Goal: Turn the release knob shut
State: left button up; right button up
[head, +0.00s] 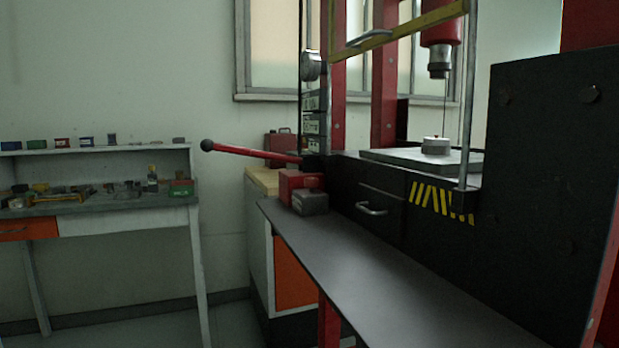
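Neither of my grippers is in view. A red pump block (292,184) with a grey block (310,203) in front sits at the far end of the dark shelf, beside the black press. A small red part (314,182) shows at the top of the blocks; I cannot tell whether it is the release knob. A red lever (255,152) with a black ball end (207,145) reaches out to the left above the blocks. No knob can be made out for certain, nor how far it is turned.
The dark shelf (380,270) runs toward me along the press and is bare apart from the blocks. A drawer handle (371,208) sticks out above it. A black panel (560,190) stands close at right. A cluttered workbench (115,221) is at left, with open floor before it.

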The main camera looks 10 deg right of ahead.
aim_at(311, 183)
jog(key=i+j+z, duration=0.15)
jog(key=j, duration=0.2)
jog(key=i+j+z, duration=0.15)
jog(key=j, duration=0.15)
jog(key=i+j+z, duration=0.15)
jog(key=j, duration=0.25)
jog(key=i+j+z, duration=0.1)
jog(key=j, duration=0.25)
